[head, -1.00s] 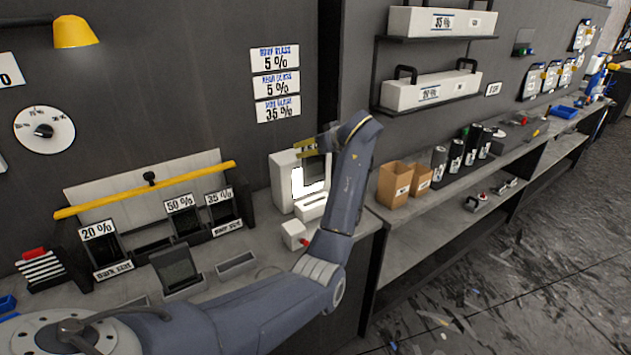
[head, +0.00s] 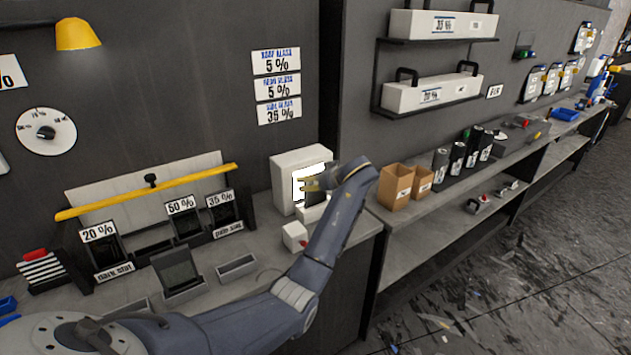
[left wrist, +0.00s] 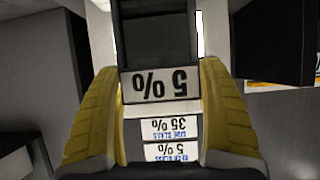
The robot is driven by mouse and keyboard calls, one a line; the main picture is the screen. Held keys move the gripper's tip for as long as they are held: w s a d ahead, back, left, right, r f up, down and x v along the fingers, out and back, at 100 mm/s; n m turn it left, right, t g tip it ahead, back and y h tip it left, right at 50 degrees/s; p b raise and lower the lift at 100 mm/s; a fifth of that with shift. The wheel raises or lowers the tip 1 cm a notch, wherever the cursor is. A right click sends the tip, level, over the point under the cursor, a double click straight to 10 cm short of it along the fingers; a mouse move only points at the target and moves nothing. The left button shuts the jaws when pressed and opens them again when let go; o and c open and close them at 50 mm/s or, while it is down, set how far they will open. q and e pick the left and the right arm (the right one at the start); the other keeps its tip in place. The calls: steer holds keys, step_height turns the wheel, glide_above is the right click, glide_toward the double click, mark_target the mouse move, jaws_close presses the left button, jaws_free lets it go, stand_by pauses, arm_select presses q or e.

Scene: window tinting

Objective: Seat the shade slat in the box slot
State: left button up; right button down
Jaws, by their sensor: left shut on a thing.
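My left gripper (head: 312,184) is in front of the white box (head: 290,160) with its lit window. In the left wrist view its yellow fingers (left wrist: 160,120) are shut on the shade slat, a dark panel (left wrist: 160,40) with a white "5 %" label that reads upside down there. In the head view the slat is mostly hidden by the gripper and blends into the dark patch before the window. The white ledge (head: 312,212) of the box is just below the gripper. The slot is hidden, so I cannot tell whether the slat is in it. My right gripper is not in view.
A rack (head: 62,215) with a yellow bar holds 20 %, 50 % and 35 % slats at left. A dark panel stands in a grey holder (head: 185,295) on the bench. A small white block (head: 294,236) with a red part is before the box. Cardboard boxes (head: 395,188) stand right.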

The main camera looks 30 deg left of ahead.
arm_select(q)
steer(key=shift+f, duration=0.25)
steer(key=o, duration=1.4)
steer(key=shift+o, duration=0.2)
steer(key=v, duration=1.2)
steer(key=shift+r, duration=0.1)
steer(key=shift+d, duration=0.1)
